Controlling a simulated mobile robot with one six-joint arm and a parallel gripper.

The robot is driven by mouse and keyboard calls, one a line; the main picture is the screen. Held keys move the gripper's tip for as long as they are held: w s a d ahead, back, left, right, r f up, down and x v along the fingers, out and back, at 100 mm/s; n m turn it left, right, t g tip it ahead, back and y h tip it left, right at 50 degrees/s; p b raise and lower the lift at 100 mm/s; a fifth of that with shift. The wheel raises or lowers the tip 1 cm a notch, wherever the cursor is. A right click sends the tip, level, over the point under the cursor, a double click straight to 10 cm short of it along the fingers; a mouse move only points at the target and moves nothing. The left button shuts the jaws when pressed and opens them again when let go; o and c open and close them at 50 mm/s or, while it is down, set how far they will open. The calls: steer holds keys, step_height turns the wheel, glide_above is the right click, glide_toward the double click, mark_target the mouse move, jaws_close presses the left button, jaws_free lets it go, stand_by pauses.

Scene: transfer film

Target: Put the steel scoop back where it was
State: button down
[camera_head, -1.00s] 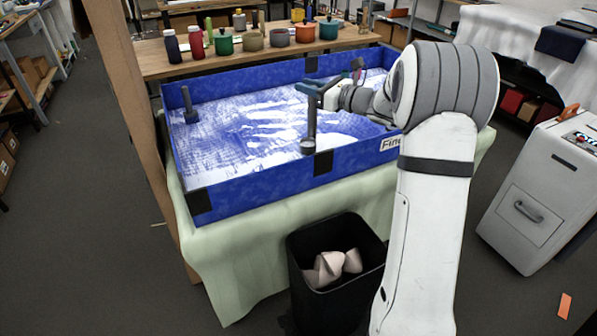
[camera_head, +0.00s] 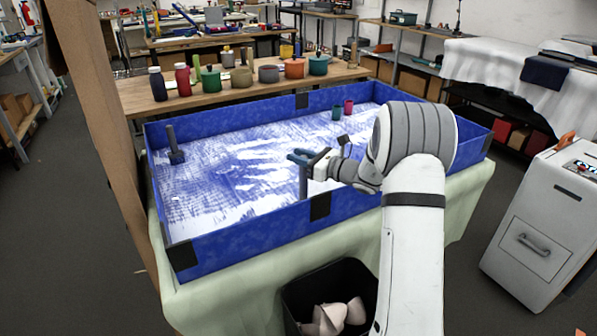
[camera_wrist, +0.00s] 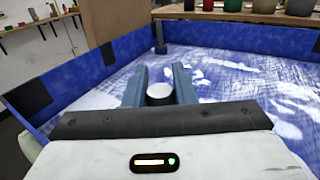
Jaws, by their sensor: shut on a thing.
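My gripper (camera_head: 302,158) is in the front middle of the blue-walled tray of white and blue material. It is shut on the steel scoop, whose grey upright shaft (camera_head: 303,184) hangs below the fingers. The shaft's lower end is close to the front wall in the picture; I cannot tell whether it touches the material. In the wrist view a pale round end of the scoop (camera_wrist: 160,93) sits between the two blue-grey fingers. The scoop's bowl is not clear to see.
The tray's blue walls (camera_head: 250,222) surround the area. A dark upright tool (camera_head: 173,146) stands at the tray's left. Small green (camera_head: 336,112) and pink (camera_head: 348,107) cups stand at the back. Pots line the wooden table (camera_head: 135,97) behind. A black bin (camera_head: 300,300) stands in front.

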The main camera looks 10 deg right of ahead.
mark_target(301, 187)
steer(key=shift+s+a+f, duration=0.1)
steer(key=shift+f, duration=1.8)
steer(key=c, duration=1.2)
jaws_free()
